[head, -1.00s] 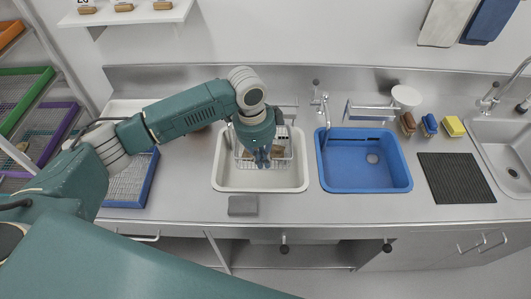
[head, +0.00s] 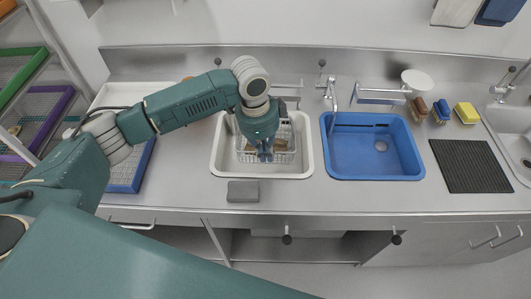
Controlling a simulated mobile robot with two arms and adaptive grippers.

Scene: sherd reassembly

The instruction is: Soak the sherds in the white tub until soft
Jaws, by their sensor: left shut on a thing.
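The white tub (head: 222,171) sits in the counter left of the blue tub. A wire basket (head: 286,157) is inside the white tub's outline, with brown sherds (head: 252,148) in it. My left gripper (head: 265,158) points down over the middle of the basket and is shut on it, though the fingers hide the exact grip. The gripper also hides some of the sherds. I cannot tell from this angle how deep the basket sits or where the water level is. My right gripper is out of view.
The blue tub (head: 402,173) with a tap (head: 331,95) stands to the right. A grey block (head: 243,191) lies in front of the white tub. A blue-edged tray (head: 143,166) stands at left.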

